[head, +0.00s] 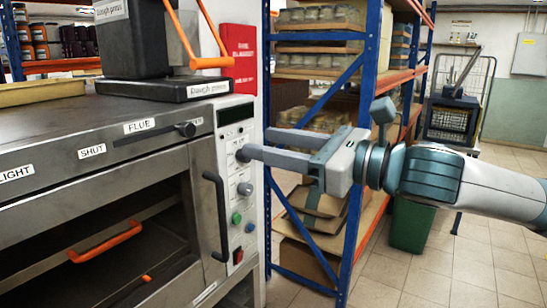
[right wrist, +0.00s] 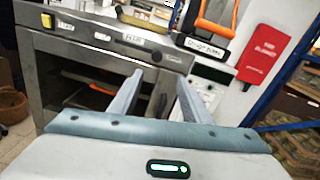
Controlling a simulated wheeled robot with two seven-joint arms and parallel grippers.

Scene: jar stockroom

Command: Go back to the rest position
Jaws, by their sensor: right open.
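My right gripper (head: 270,147) is open and empty in the head view. Its two fingers point left toward the control panel (head: 239,190) of a steel oven (head: 110,160). The nearer fingertip overlaps a knob on the panel in the picture; I cannot tell whether it touches. In the right wrist view, the right gripper's fingers (right wrist: 158,92) are spread apart with nothing between them, and the oven (right wrist: 85,48) lies beyond. My left gripper is not in view.
A dough press (head: 136,45) with orange handles stands on the oven. A red fire blanket box (head: 240,55) hangs behind. A blue and orange shelf rack (head: 368,85) stands behind my right gripper. A green bin (head: 411,225) is on the floor. Tiled floor at right is clear.

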